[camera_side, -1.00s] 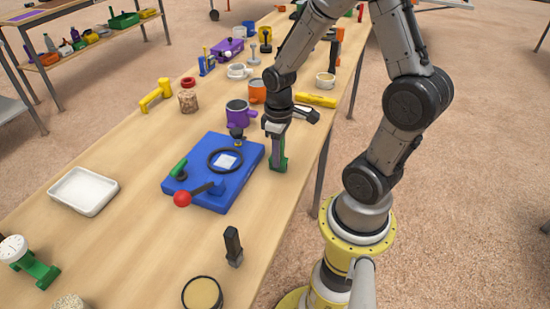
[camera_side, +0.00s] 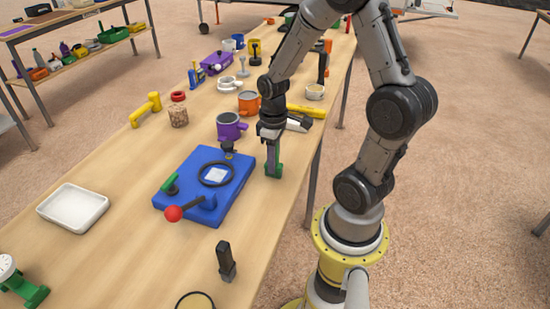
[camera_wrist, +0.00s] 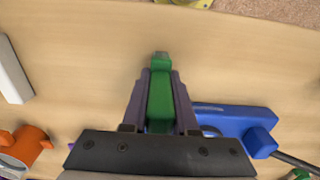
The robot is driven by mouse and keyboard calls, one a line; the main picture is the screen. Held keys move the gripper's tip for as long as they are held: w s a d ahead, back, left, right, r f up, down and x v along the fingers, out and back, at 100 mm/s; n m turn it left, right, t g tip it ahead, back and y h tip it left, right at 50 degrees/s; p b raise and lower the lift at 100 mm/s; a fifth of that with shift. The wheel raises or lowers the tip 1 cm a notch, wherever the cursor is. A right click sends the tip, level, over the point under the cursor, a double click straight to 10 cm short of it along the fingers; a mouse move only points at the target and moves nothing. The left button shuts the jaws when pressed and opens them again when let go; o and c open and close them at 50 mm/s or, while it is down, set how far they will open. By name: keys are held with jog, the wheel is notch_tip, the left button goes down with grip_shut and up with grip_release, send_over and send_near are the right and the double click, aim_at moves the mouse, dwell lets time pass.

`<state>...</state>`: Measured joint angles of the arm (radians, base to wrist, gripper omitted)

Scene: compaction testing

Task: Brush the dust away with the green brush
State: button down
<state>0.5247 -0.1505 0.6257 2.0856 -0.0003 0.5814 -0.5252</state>
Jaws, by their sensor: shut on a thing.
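My gripper (camera_side: 272,152) points down at the right edge of the table, just right of the blue plate (camera_side: 190,203). It is shut on the green brush (camera_side: 279,170). In the wrist view the green brush (camera_wrist: 160,100) sits between the two fingers, with a greyish end sticking out past them. I cannot tell whether the brush touches the table. The blue plate carries a dark ring around a white square (camera_side: 215,175), a small green handle (camera_side: 170,182) and a red-knobbed lever (camera_side: 174,213). I cannot make out any dust.
A purple mug (camera_side: 229,128) and an orange mug (camera_side: 249,103) stand behind the plate. A dark upright block (camera_side: 226,262) stands in front. A white tray (camera_side: 73,207) lies to the left. Bare table lies between tray and plate.

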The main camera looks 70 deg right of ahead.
jog(key=shift+a+f, duration=0.15)
jog(key=shift+a, duration=2.3)
jog(key=shift+s+a+f, duration=0.1)
jog(key=shift+s+a, duration=0.1)
jog(key=shift+a, duration=0.6)
jog(key=shift+s+a, duration=0.1)
jog(key=shift+a, duration=1.65)
jog(key=shift+w+a+r, duration=0.1)
jog(key=shift+a, duration=0.95)
jog(key=shift+w+a+r, duration=0.1)
jog(key=shift+a, duration=0.9)
jog(key=shift+w+d, duration=0.1)
jog(key=shift+d, duration=2.05)
jog(key=shift+d+f, duration=0.15)
jog(key=shift+d, duration=1.8)
jog(key=shift+d+r, duration=0.2)
jog(key=shift+d, duration=3.5)
jog(key=shift+w+a+f, duration=0.1)
jog(key=shift+w+a, duration=0.05)
jog(key=shift+a, duration=1.1)
jog(key=shift+w+a, duration=0.15)
jog(key=shift+a, duration=1.1)
jog(key=shift+a+f, duration=0.2)
jog(key=shift+a, duration=1.3)
